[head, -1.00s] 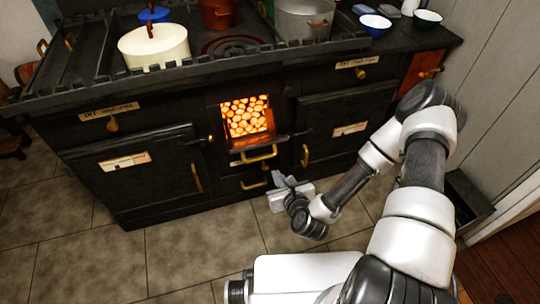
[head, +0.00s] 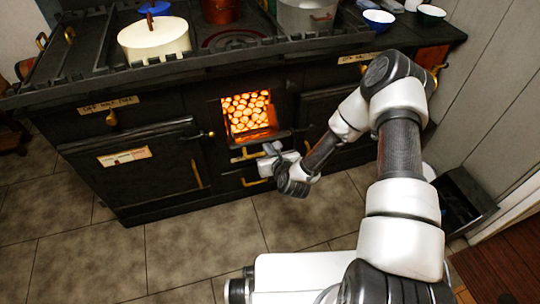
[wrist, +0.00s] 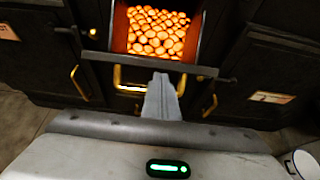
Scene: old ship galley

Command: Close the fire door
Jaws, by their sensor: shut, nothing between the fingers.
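The fire door (head: 262,141) is a dark flap below the glowing firebox opening in the black stove's front. It stands open, folded down and outward, with the orange coals in plain view above it. Its brass handle (head: 243,156) hangs at its outer edge. In the wrist view the door's edge (wrist: 102,58) runs across below the coals, with the handle (wrist: 118,80) under it. My gripper (head: 268,150) is shut and empty, just in front of the door. In the wrist view its fingers (wrist: 163,90) hide the handle's middle; I cannot tell whether they touch it.
Dark oven doors flank the firebox, the left one (head: 135,165) with a brass handle. A lower brass handle (head: 254,182) sits below the fire door. Pots, including a cream one (head: 154,45), stand on the stove top. The tiled floor (head: 200,245) in front is clear.

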